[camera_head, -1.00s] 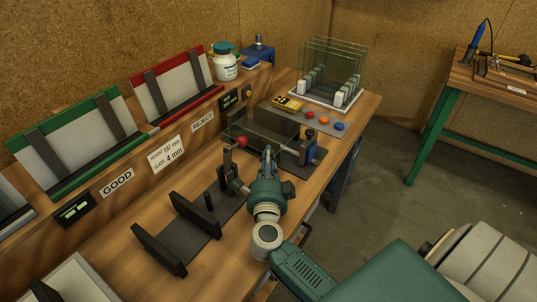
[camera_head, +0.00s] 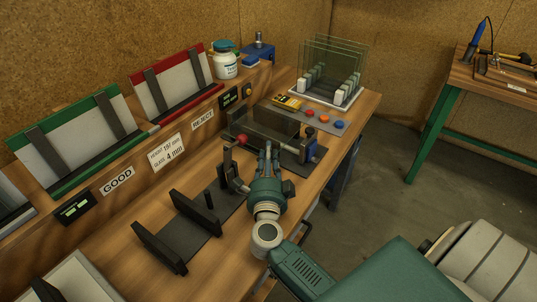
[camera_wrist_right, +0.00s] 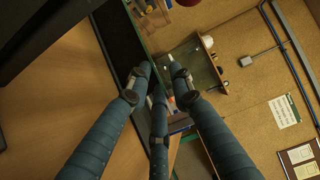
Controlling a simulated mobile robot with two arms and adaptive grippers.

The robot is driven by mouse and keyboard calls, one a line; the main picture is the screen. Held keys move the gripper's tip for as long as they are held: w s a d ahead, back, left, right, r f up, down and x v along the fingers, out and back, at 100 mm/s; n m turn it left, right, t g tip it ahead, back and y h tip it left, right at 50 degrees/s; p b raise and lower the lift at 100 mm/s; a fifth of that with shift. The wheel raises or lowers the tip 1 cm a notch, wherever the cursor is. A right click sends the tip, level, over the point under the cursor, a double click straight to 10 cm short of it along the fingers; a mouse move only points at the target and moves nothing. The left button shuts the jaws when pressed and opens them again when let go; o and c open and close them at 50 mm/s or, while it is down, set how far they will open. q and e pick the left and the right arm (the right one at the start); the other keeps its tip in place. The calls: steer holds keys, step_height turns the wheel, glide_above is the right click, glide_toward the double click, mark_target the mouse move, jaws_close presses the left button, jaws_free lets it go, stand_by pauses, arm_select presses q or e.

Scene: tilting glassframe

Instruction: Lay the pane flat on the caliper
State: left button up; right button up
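The caliper (camera_head: 308,150) is a dark fixture with a blue part on the right and a red knob on the left, on the wooden bench. A dark see-through pane (camera_head: 268,122) shows at it, apparently tilted; whether it rests on the base I cannot tell. My right gripper (camera_head: 268,148) is at the near edge of the pane. In the right wrist view its slim fingers (camera_wrist_right: 161,73) come close together, with a dark strip with a green edge beside the left fingertip. Whether they clamp the pane is unclear. My left gripper is out of view.
A rack (camera_head: 322,101) of upright glass panes stands at the far end. A button panel (camera_head: 322,120) lies before it. Green (camera_head: 75,150) and red (camera_head: 180,85) sloped holders line the back. A black bracket stand (camera_head: 185,232) is nearer. The bench's right front edge is close to my arm.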

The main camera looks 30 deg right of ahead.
steer(key=shift+s+f, duration=0.1)
steer(key=shift+f, duration=0.1)
steer(key=shift+s+a, duration=0.25)
steer(key=shift+a, duration=0.05)
steer(key=v, duration=1.1)
steer(key=shift+r, duration=0.1)
